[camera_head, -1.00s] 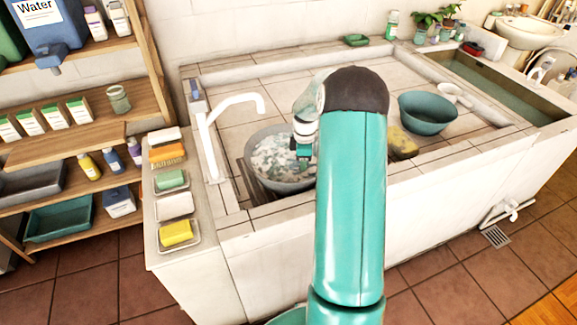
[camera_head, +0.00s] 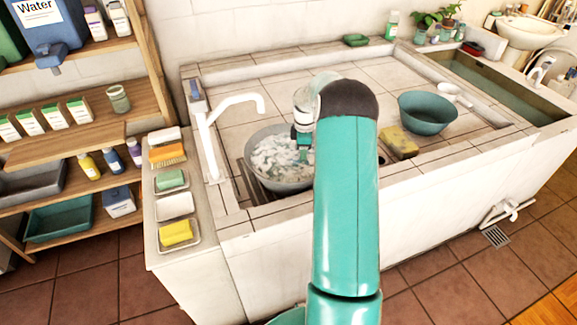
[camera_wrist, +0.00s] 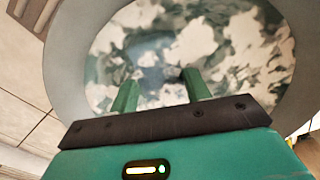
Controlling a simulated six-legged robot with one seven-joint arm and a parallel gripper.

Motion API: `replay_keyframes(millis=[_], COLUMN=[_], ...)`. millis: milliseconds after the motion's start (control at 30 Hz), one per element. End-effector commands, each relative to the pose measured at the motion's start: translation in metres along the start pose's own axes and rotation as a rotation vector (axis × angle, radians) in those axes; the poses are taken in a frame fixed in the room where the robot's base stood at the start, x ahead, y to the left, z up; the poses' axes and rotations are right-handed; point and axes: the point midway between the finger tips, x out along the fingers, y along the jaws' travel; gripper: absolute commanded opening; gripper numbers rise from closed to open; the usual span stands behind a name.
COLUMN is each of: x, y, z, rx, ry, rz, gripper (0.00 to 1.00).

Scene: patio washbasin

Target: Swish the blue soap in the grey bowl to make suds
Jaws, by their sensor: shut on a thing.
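The grey bowl (camera_head: 283,185) stands in the sink bay under the white tap, holding water with patchy white suds (camera_head: 272,155). My gripper (camera_wrist: 158,82) reaches down into the bowl; it also shows at the bowl's right side in the head view (camera_head: 303,150). Its two green fingers stand apart, shut on the blue soap (camera_wrist: 152,77), which shows only as a blurred bluish patch between the fingertips among the suds. The soap's outline is unclear, and the head view does not show it.
The white tap (camera_head: 212,135) rises left of the bowl. A yellowish sponge (camera_head: 399,141) and a teal bowl (camera_head: 427,115) sit on the tiled top to the right. Several soaps on dishes line the left ledge, including a yellow one (camera_head: 176,231).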

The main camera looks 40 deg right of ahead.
Motion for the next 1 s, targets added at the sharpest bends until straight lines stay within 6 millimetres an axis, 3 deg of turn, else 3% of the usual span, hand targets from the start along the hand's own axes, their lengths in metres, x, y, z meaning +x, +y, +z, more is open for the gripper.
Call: replay_keyframes(millis=[633,767,1000], x=[-0.001,-0.001,0.0], y=[-0.052,-0.054,-0.038], z=[0.0,0.0,0.0], rx=[0.001,0.001,0.001], ry=[0.0,0.0,0.001], rz=[0.0,0.001,0.002], gripper=[0.24,0.24,0.24])
